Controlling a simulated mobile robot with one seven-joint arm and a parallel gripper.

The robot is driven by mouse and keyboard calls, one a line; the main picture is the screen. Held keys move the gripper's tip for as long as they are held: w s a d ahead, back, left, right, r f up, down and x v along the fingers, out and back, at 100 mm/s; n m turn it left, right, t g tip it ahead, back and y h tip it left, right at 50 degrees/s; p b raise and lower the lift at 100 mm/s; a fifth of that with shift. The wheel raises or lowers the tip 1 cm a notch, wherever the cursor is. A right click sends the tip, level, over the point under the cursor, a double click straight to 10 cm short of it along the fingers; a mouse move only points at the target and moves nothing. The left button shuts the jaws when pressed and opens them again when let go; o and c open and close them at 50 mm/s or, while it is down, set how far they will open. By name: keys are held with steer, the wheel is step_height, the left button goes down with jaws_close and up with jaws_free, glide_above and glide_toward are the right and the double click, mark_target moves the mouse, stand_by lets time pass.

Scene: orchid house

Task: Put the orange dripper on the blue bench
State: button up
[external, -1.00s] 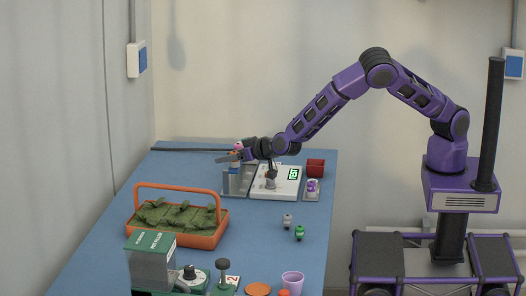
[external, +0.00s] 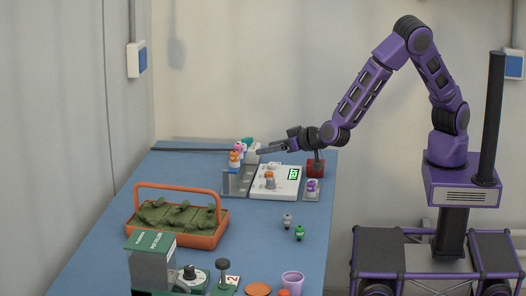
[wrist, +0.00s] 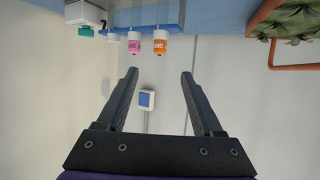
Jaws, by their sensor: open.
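Another orange dripper (external: 235,158) is at the grey rack (external: 236,184), near a pink one (external: 241,148). In the wrist view, the orange dripper (wrist: 160,42) and the pink dripper (wrist: 133,42) appear upside down, beyond my fingers. My gripper (external: 262,150) is open and empty, above the rack and tester; its spread fingers show in the wrist view (wrist: 160,72). The blue bench (external: 255,238) lies under everything.
An orange-handled basket (external: 210,240) with green leaves stands left on the bench. A red pot (external: 316,167) and a purple-marked dripper (external: 312,186) are right of the tester.

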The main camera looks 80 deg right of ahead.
stand_by(0.3)
steer(key=n+t+y+b, duration=0.1)
steer(key=n+y+b, duration=0.3)
steer(key=b, duration=0.3)
glide_toward(234, 152)
steer(key=w+f, duration=0.3)
steer(key=w, duration=0.1)
steer(key=shift+d+r+x, duration=0.1)
steer(key=shift+d+x, duration=0.05)
steer(key=shift+x, duration=0.75)
steer(key=shift+d+r+x, duration=0.1)
steer(key=shift+d+x, duration=0.05)
steer(key=shift+x, duration=0.8)
steer(key=shift+d+r+x, duration=0.1)
steer(key=shift+d+x, duration=0.05)
steer(key=shift+x, duration=0.75)
jaws_close()
